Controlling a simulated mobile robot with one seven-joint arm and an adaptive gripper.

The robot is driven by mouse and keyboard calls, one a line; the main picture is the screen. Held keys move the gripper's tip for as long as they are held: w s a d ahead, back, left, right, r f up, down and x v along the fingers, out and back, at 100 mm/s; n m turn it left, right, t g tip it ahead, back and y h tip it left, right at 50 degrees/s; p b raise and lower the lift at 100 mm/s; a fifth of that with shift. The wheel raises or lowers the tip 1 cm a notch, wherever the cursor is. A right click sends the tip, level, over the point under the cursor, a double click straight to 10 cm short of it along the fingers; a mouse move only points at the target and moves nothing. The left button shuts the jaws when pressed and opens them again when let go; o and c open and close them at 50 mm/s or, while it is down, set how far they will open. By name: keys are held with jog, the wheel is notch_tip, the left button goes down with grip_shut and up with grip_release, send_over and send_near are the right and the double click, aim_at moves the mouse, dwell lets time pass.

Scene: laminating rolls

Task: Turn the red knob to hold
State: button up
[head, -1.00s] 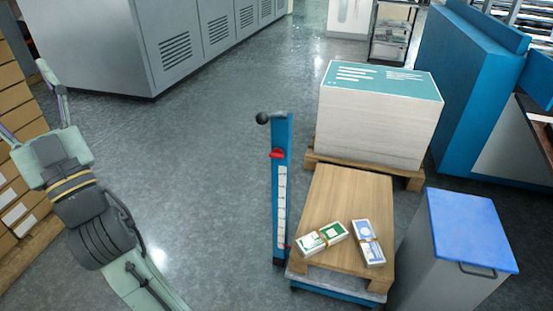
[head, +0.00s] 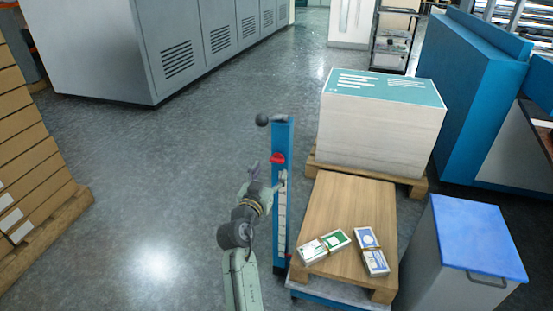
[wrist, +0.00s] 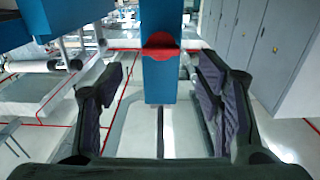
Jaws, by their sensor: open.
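The red knob (head: 277,158) sits on the upper part of a blue post (head: 284,133) with a white label strip below the knob. My gripper (head: 267,175) is just in front of the post, slightly below and left of the knob. In the wrist view the red knob (wrist: 160,42) lies near the top middle on the blue post (wrist: 161,80). There my gripper (wrist: 160,75) has its two dark fingers spread wide to either side, with nothing between them touching. The knob's markings are too small to read.
The post has a black ball-ended lever (head: 262,120) at its top. Beside it stands a wooden platform (head: 345,205) with two banded bundles. A large paper stack (head: 380,125), a blue-lidded bin (head: 475,235) and cartons (head: 30,150) stand around. The floor left of the post is clear.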

aim_at(276, 161)
jog(key=p+x, duration=0.1)
jog(key=x, duration=0.6)
jog(key=shift+w, duration=0.15)
jog(key=shift+c, duration=0.4)
jog(key=c, duration=1.1)
